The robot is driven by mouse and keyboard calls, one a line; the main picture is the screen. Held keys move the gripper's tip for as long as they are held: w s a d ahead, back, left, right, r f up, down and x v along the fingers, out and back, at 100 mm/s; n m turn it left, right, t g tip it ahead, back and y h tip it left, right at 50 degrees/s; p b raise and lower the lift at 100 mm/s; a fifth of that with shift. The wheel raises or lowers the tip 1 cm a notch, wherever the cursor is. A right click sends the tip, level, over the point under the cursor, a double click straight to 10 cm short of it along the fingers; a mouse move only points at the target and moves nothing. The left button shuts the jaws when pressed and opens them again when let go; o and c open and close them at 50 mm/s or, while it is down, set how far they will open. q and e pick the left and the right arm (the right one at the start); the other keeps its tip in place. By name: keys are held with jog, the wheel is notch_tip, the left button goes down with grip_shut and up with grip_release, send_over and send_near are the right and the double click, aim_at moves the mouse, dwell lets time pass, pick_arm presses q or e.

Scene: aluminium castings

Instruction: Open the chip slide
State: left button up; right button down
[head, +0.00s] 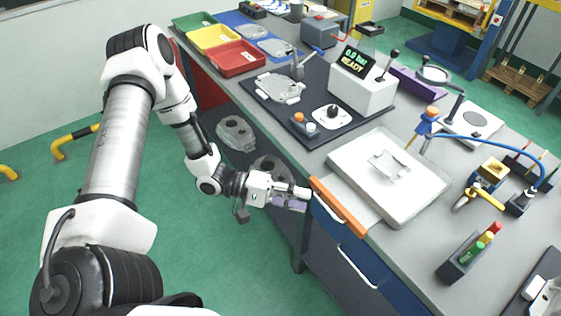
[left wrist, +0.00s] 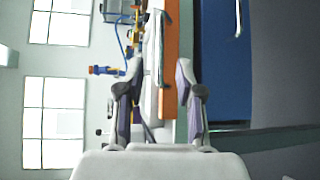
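An orange bar (head: 338,206), which looks like the front of the chip slide, runs along the bench's front edge below a pale lidded tray (head: 372,196). In the left wrist view the orange bar (left wrist: 171,55) stands upright in the picture, ahead of the fingers. My left gripper (head: 300,198) is just left of the bar's far end in the head view. Its two fingers are apart in the left wrist view (left wrist: 157,95), with nothing seen held between them. Whether a finger touches the bar cannot be told. My right gripper is out of view.
Blue drawers with pale handles (head: 357,266) sit under the bar. A dark mat (head: 345,135) with a casting and a gauge box (head: 362,80) lies behind the tray. A blue hose (head: 490,139) arches over the bench's right part.

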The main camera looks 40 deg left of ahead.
pick_arm(q)
jog(key=v, duration=0.5)
jog(key=shift+s+a, duration=0.1)
jog(key=shift+a, duration=0.2)
jog(key=s+d+f+g+y, duration=0.45)
jog(key=d+f, duration=0.55)
jog(key=d, duration=0.4)
jog(key=s+a+f+y, duration=0.1)
jog(key=s+f+y, duration=0.3)
jog(key=s+f, duration=0.15)
jog(key=s+a+f+m+g+y, duration=0.2)
jog(key=s+a+m+y, duration=0.4)
jog(key=a, duration=0.3)
jog(key=shift+g, duration=0.25)
